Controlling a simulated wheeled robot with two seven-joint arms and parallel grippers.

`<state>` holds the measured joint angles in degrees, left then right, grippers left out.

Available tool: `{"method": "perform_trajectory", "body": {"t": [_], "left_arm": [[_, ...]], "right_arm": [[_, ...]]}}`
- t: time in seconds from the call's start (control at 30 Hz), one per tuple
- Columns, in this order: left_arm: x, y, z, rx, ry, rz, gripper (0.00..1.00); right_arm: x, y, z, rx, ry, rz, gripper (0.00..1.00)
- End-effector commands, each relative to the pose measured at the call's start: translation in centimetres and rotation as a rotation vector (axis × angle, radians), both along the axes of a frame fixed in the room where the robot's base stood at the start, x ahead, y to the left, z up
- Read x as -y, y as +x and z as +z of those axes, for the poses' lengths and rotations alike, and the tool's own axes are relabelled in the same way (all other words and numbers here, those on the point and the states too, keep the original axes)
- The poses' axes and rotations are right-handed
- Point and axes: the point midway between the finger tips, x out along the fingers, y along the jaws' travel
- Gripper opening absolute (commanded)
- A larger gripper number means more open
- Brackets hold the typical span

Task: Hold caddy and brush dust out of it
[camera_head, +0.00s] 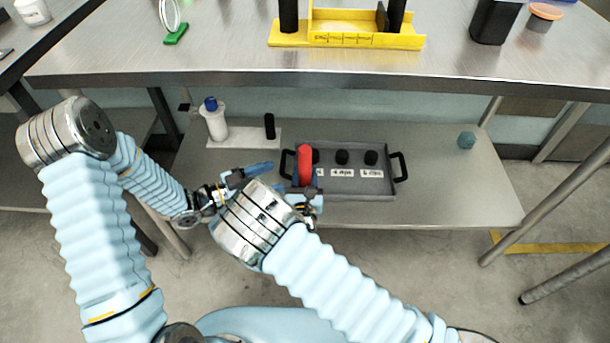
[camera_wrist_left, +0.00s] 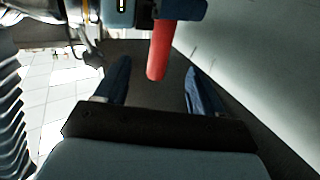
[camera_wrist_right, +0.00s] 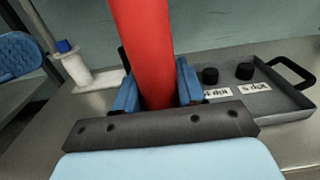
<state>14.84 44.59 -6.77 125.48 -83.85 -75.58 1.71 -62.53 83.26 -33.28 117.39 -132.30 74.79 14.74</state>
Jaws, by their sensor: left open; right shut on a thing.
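The grey caddy (camera_head: 345,190), a shallow tray with black side handles, lies on the lower shelf. It holds dark round knobs (camera_head: 342,157) and white labels (camera_head: 342,173); its left part is partly hidden by my right gripper. My right gripper (camera_head: 305,190) is shut on a red handle (camera_head: 305,160), probably the brush's; it stands up between the blue fingers in the right wrist view (camera_wrist_right: 148,50). Bristles and dust are not visible. My left gripper (camera_head: 248,174) is open and empty, just left of the caddy's left handle (camera_head: 285,163). In the left wrist view its fingers (camera_wrist_left: 157,72) are apart.
A white bottle with a blue cap (camera_head: 214,120) and a black cylinder (camera_head: 269,126) stand on a white plate left of the caddy.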

Motion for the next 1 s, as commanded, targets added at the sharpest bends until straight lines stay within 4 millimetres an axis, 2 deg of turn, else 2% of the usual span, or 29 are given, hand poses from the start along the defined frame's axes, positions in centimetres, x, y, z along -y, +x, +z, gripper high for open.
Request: {"method": "perform_trajectory", "body": {"t": [0.13, 0.27, 0.33, 0.43, 0.5, 0.6, 0.7, 0.8, 0.9, 1.0], "left_arm": [[-1.2, -0.5, -0.1, 0.002, 0.012, 0.005, 0.69], [-1.4, 0.9, -1.8, 0.003, 0.148, 0.055, 0.69], [-1.3, 2.0, -4.2, -0.066, 0.255, 0.134, 0.69], [-1.1, 1.2, -9.2, -0.348, 0.3, 0.292, 0.69], [-1.0, -0.9, -12.8, -0.584, 0.33, 0.396, 0.69], [-0.8, -5.1, -16.8, -0.885, 0.374, 0.504, 0.69], [-0.5, -9.6, -19.3, -1.137, 0.411, 0.575, 0.69], [-0.1, -13.4, -20.5, -1.327, 0.437, 0.623, 0.69], [0.2, -16.1, -21.0, -1.454, 0.455, 0.651, 0.69], [0.4, -17.5, -21.2, -1.521, 0.463, 0.667, 0.69]], "right_arm": [[0.0, 0.0, 0.0, 0.0, 0.0, 0.0, 0.07], [0.0, 0.0, 0.0, 0.0, 0.0, 0.0, 0.07], [0.0, 0.0, 0.0, 0.0, 0.0, 0.0, 0.07], [0.0, 0.0, 0.0, 0.0, 0.0, 0.0, 0.07], [0.0, 0.0, 0.0, 0.0, 0.0, 0.0, 0.07], [0.0, 0.0, 0.0, 0.0, 0.0, 0.0, 0.07], [0.0, 0.0, 0.0, 0.0, 0.0, 0.0, 0.07], [0.0, 0.0, 0.0, 0.001, 0.0, 0.0, 0.07], [0.0, 0.0, 0.0, 0.0, 0.0, 0.0, 0.07], [0.0, 0.0, 0.0, 0.0, 0.0, 0.0, 0.07]]}}
